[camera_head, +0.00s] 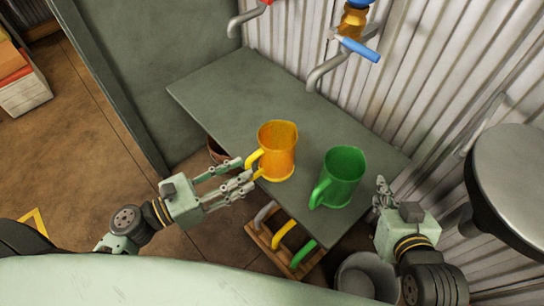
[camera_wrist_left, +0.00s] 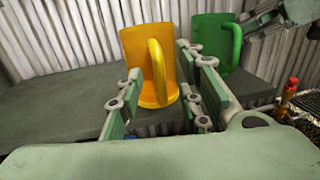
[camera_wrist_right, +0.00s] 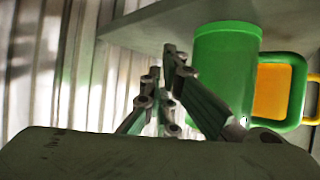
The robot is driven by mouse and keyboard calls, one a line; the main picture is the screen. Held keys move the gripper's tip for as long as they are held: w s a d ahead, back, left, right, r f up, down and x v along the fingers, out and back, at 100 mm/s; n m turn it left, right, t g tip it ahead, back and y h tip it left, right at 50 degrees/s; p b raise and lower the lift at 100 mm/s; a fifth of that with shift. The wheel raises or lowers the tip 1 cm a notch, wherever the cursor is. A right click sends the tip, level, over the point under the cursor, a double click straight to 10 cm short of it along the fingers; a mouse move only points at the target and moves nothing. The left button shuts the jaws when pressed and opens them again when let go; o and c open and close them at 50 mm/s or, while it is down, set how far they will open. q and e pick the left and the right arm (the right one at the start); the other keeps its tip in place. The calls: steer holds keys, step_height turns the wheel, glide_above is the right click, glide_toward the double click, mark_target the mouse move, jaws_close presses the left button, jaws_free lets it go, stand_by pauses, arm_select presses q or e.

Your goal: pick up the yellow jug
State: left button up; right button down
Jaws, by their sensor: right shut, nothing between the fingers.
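The yellow jug (camera_head: 279,150) stands upright on the grey-green table (camera_head: 225,95), its handle toward my left gripper. My left gripper (camera_head: 248,175) is open at the table's front edge, with its fingertips close to the jug's handle. In the left wrist view the yellow jug (camera_wrist_left: 142,62) and its handle show between and beyond the open fingers (camera_wrist_left: 157,80). I cannot tell whether they touch. My right gripper (camera_head: 381,190) is shut and empty, to the right of the green jug.
The green jug (camera_head: 343,177) stands upright to the right of the yellow one. A wooden crate (camera_head: 268,243) with coloured handles and a grey bucket (camera_head: 366,274) are below the table's front. Pipes with a blue-handled tap (camera_head: 357,47) are on the corrugated wall behind.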

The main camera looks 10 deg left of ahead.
mark_target(249, 167)
arm_select(q)
steer(key=x, duration=0.3)
steer(key=shift+w+d, duration=0.1)
steer(key=shift+w, duration=0.1)
steer(key=shift+r, duration=0.1)
jaws_close()
